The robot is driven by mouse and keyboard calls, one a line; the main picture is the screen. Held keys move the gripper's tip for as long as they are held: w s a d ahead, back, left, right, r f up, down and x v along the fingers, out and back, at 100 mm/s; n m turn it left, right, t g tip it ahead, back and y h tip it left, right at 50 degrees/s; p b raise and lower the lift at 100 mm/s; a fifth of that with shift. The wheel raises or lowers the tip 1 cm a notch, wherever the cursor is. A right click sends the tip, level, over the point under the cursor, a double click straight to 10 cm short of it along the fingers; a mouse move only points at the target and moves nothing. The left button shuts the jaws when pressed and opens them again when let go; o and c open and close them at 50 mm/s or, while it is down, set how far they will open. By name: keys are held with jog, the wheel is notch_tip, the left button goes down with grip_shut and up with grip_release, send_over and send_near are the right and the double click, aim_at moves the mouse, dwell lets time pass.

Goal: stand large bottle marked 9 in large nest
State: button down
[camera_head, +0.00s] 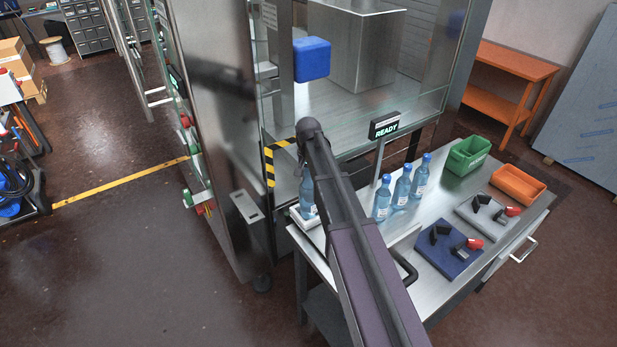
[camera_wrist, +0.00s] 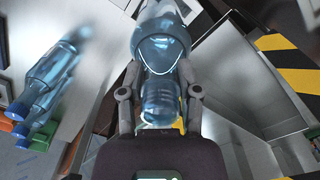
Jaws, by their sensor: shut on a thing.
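My gripper (camera_wrist: 159,94) is shut on a clear blue bottle (camera_wrist: 160,45), with one finger on each side near its neck and cap. In the head view the same bottle (camera_head: 307,196) looks upright at the table's left end, partly hidden behind my arm. Its lower end is at or just above a pale block (camera_head: 316,236); I cannot tell if it touches or is seated. No number on the bottle is legible. Which thing is the large nest is unclear; a blue plate (camera_head: 438,259) and a grey plate (camera_head: 479,224) carry black blocks and red-tipped parts.
Three similar bottles (camera_head: 381,200) stand in a row on the steel table (camera_head: 425,215). A green bin (camera_head: 467,156) and an orange tray (camera_head: 518,186) are at its far right. A glass-sided machine with a READY sign (camera_head: 385,125) and striped post (camera_head: 269,167) stands close behind.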

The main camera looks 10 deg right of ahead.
jog(key=shift+f, duration=0.2)
jog(key=shift+c, duration=1.1)
grip_release()
jog(key=shift+r, duration=0.2)
notch_tip(320, 180, up, 10)
jog(key=p, duration=0.9)
jog(key=shift+f+p, duration=0.2)
jog(key=shift+p, duration=0.15)
jog(key=s+f+n+b, duration=0.1)
jog(key=s+f+b, duration=0.4)
jog(key=s, duration=0.3)
jog(key=s+f+n+b, duration=0.2)
jog(key=s+f+b, duration=0.3)
jog(key=s, duration=0.3)
jog(key=s+d+f+n+b, duration=0.1)
jog(key=s+f+n+b, duration=0.1)
jog(key=s+f+b, duration=0.3)
jog(key=s, duration=0.4)
jog(key=shift+f, duration=0.3)
